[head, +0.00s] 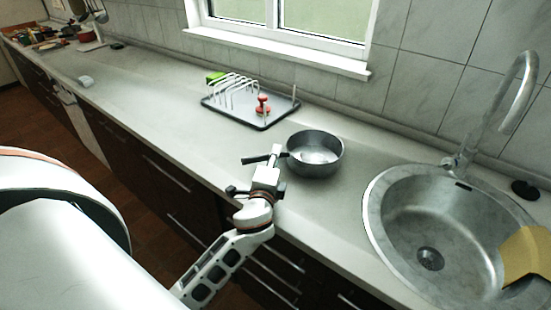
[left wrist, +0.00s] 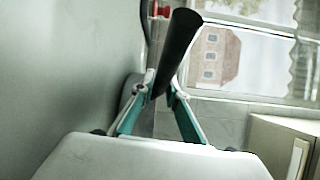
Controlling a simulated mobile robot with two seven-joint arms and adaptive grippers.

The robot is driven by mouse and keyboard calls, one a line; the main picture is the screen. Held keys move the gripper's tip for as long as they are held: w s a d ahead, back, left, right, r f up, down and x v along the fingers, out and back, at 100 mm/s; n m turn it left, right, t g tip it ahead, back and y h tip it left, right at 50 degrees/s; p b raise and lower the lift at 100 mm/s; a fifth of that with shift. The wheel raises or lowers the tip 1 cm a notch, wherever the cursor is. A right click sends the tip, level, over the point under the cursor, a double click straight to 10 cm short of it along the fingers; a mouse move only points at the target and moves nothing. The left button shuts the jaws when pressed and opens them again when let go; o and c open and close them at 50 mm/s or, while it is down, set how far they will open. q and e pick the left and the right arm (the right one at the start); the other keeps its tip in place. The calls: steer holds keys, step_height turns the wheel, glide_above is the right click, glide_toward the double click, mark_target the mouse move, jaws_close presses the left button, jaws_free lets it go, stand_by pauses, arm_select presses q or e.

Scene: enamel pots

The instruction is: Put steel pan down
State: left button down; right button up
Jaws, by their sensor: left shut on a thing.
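The steel pan (head: 316,160) is a round grey metal pan at the counter's middle, left of the sink. It looks level, and its base is on or very near the counter; I cannot tell if it touches. Its dark handle (head: 250,159) points left. My left gripper (head: 275,153) is shut on this handle, close to the pan's left rim. In the left wrist view the black handle (left wrist: 179,42) sticks up between the gripper's fingers (left wrist: 161,88), and the pan's body is mostly hidden. My right gripper is not in view.
A dish rack on a dark-edged tray (head: 212,104) stands behind the pan, with a red-and-white item (head: 263,106) and a green item (head: 215,77). A round steel sink (head: 375,215) with a tall faucet (head: 519,95) is at right. The counter (head: 150,105) farther left is mostly clear.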

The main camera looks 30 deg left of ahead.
arm_select(q)
steer(key=shift+r, duration=0.1)
steer(key=c, duration=2.4)
jaws_free()
steer(key=shift+f, duration=0.3)
steer(key=o, duration=0.4)
steer(key=shift+r, duration=0.15)
steer(key=shift+s+r, duration=0.1)
steer(key=b+v, duration=0.1)
steer(key=v, duration=0.9)
steer(key=shift+s+d, duration=0.1)
steer(key=shift+s, duration=0.1)
steer(key=shift+s+d+r, duration=0.1)
steer(key=shift+s+d, duration=0.15)
steer(key=shift+s, duration=0.4)
